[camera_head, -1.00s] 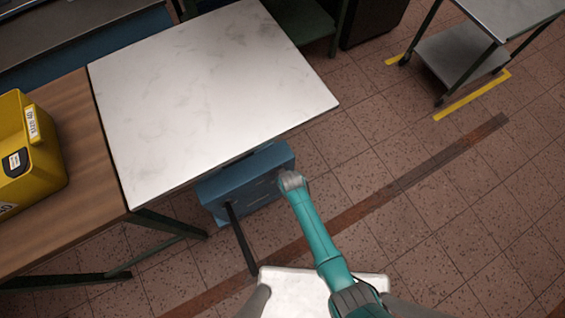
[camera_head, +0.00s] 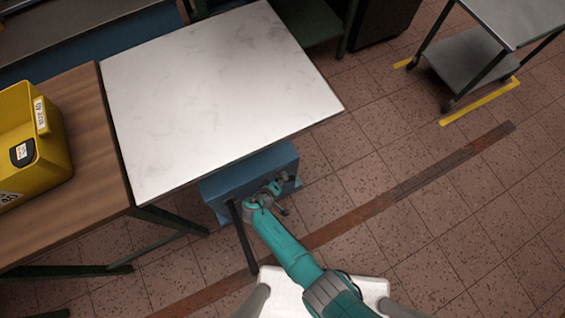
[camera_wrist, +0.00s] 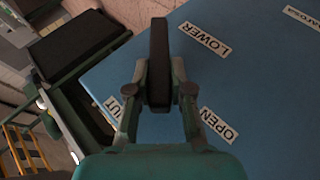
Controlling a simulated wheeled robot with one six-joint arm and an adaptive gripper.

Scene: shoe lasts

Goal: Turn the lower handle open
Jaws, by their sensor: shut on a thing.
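The lower handle (camera_wrist: 159,48) is a dark bar standing out from a blue panel (camera_wrist: 262,110) beside a white "LOWER" label (camera_wrist: 205,39). My gripper (camera_wrist: 159,80) is shut on this bar, one finger on each side. In the wrist view the bar points up the picture. An "OPEN" label (camera_wrist: 219,125) is right of my fingers. A label ending in "UT" (camera_wrist: 114,107) is at left, partly covered by a finger. In the head view the blue box (camera_head: 222,190) is under the white-topped table's front edge; my wrist is at its front and hides the handle.
The white tabletop (camera_head: 220,90) overhangs the blue box. A wooden bench (camera_head: 85,150) with a yellow bin (camera_head: 50,150) is at left.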

